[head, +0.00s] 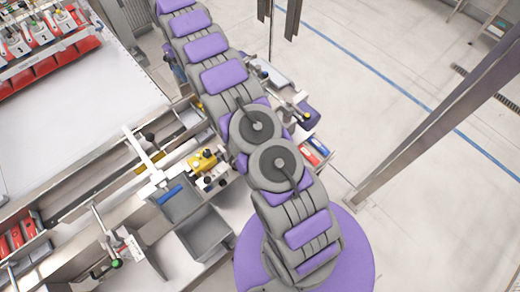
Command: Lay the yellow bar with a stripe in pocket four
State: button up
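My gripper is not in view; my arm runs up the middle and leaves the frame at the top left. I cannot make out a yellow bar with a stripe. A yellow block (202,160) with a dark knob sits left of my arm, but it looks like part of a fixture. A grey bin (187,208) holds a blue bar (170,194). A second grey bin (205,236) beside it looks empty. I cannot tell which place is pocket four.
A wide white surface (80,125) lies at the left, with red trays (55,62) at its back edge. Red pieces (14,240) sit in a tray at the lower left. A metal post (440,110) stands on the right. Open floor (420,50) lies behind it.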

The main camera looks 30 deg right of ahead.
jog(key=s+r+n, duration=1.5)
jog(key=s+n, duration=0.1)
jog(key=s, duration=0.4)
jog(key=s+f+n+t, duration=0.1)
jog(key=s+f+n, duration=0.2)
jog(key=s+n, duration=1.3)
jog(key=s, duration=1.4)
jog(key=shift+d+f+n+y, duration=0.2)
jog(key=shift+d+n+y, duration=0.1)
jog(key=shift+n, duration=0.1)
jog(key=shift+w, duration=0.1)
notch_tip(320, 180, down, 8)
jog(key=b, duration=0.7)
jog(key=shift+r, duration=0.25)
